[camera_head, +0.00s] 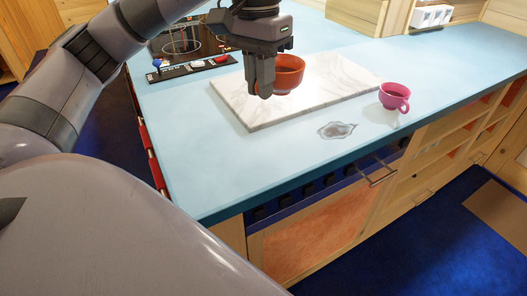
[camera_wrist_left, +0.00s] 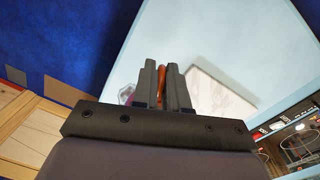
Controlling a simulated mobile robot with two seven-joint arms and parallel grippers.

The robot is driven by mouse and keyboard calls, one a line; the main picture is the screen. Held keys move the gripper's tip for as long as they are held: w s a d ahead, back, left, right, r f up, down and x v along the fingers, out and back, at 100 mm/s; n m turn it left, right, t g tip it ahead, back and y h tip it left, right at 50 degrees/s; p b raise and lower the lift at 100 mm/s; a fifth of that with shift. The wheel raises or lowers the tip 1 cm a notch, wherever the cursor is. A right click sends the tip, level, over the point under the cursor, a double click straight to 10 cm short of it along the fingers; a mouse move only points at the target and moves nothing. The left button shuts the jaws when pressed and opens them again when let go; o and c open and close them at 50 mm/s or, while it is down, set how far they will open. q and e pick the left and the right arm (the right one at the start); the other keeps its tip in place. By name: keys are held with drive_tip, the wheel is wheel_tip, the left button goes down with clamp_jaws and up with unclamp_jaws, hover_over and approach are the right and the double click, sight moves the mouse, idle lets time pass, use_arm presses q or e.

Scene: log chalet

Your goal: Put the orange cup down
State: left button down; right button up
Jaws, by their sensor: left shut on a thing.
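The orange cup (camera_head: 290,74) is upright over the white marble board (camera_head: 338,78) on the light blue counter. My left gripper (camera_head: 262,92) points down at the cup's left side and is shut on it. In the left wrist view, a thin strip of the orange cup (camera_wrist_left: 162,79) shows between the two fingers of the left gripper (camera_wrist_left: 163,72). The fingers hide part of the cup. I cannot tell whether its base touches the board. My right gripper is not in view.
A pink cup (camera_head: 394,97) stands right of the board, near the counter's front edge. A dark strip with small items (camera_head: 190,66) lies at the left. The front left counter is clear.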

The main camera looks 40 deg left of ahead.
use_arm(q)
wheel_tip(320, 180, down, 10)
drive_tip(key=shift+f+b, duration=0.1)
drive_tip(key=shift+b, duration=0.25)
drive_tip(key=shift+f, duration=2.35)
drive_tip(key=shift+f, duration=0.1)
drive_tip(key=c, duration=1.1)
unclamp_jaws()
drive_tip(key=shift+c, duration=0.2)
